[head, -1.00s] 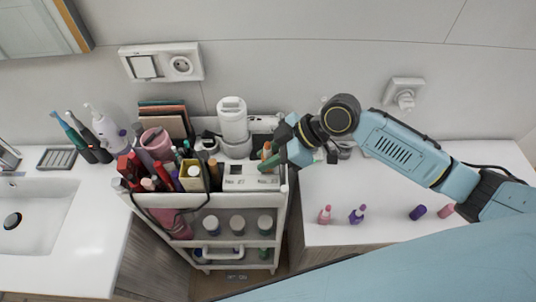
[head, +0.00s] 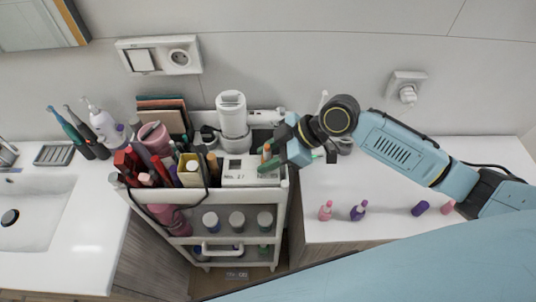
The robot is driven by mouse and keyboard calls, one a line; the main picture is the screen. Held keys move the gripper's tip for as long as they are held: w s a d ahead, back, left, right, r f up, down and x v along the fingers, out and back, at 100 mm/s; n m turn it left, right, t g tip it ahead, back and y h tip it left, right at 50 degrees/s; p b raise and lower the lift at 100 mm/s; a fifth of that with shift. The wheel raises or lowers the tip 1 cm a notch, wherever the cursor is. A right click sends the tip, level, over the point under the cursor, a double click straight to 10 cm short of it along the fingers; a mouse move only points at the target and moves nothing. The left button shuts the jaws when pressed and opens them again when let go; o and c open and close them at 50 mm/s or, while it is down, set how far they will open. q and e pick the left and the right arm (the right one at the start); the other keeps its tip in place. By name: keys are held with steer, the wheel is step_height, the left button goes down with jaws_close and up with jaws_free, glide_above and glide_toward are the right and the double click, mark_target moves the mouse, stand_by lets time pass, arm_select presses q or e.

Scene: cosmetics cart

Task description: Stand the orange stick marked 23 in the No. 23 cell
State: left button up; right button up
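The white box with labelled cells (head: 237,179) stands on the cart's top tier, at its front right. One dark cell opening shows on its left side; its right part is partly covered by my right gripper. My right gripper (head: 268,160) reaches in from the right, over the right end of the box. A small orange stick (head: 266,150) shows upright between its green fingers, which look shut on it. The stick's lower end and its number are hidden, and I cannot tell if it is inside a cell. My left gripper is not in view.
The cart (head: 282,215) is crowded left of the box with bottles, tubes and a pink cup (head: 156,140). A white cylindrical device (head: 232,115) stands behind the box. A sink is at far left.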

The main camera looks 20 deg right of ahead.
steer(key=shift+o, duration=0.9)
steer(key=shift+s+f, duration=0.1)
steer(key=b+v, duration=0.2)
steer(key=v, duration=1.1)
steer(key=shift+r, duration=0.25)
steer(key=shift+d, duration=0.1)
